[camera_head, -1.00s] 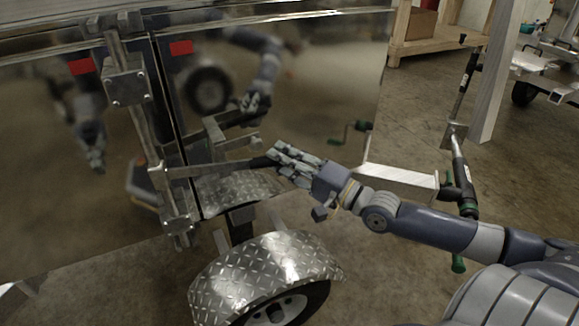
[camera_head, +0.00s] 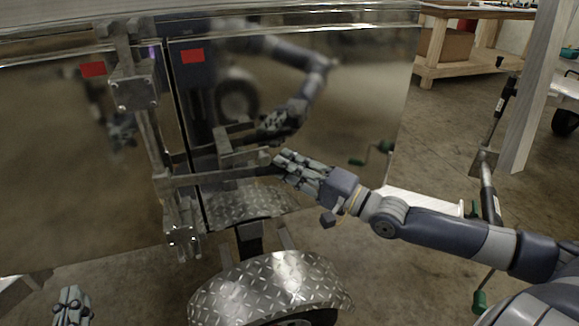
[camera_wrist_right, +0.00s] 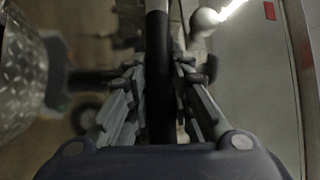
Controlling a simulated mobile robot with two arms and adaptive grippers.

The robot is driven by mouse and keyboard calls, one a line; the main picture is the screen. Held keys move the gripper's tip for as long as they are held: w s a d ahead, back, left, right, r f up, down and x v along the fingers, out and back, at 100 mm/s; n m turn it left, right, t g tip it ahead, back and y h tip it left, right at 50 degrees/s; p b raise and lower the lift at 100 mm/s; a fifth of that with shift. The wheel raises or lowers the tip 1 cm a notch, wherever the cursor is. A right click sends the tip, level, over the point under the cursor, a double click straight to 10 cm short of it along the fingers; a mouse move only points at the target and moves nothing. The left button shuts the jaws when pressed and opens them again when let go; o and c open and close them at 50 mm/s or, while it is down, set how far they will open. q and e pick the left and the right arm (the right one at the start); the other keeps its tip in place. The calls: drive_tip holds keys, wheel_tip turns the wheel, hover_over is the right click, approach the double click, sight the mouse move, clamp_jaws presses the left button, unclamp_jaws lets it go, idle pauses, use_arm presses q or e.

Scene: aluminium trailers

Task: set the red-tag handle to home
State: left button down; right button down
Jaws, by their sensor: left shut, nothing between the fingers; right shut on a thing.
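A flat metal handle (camera_head: 225,178) juts to the right from the upright latch bar (camera_head: 152,130) on the shiny trailer doors. My right gripper (camera_head: 281,165) is shut on the handle's free end, in front of the right-hand door. In the right wrist view the handle's dark grip (camera_wrist_right: 159,80) runs between my right gripper's fingers (camera_wrist_right: 158,85). Red tags sit on the left door (camera_head: 93,69) and right door (camera_head: 192,56), either side of the bar. My left gripper (camera_head: 73,294) is shut and empty at the bottom left, away from the handle.
A diamond-plate fender (camera_head: 270,285) over a wheel lies below the handle. The doors mirror my arm and the handle. A white beam (camera_head: 425,200) and a green-handled crank (camera_head: 486,195) stand right. A wooden bench (camera_head: 470,40) is behind, with open floor before it.

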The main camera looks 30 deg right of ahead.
drive_tip(key=c, duration=1.4)
unclamp_jaws()
drive_tip(key=shift+s, duration=0.1)
drive_tip(key=v, duration=1.1)
drive_tip(key=shift+s+d+f, duration=0.1)
drive_tip(key=shift+s+d, duration=0.1)
drive_tip(key=shift+s, duration=0.15)
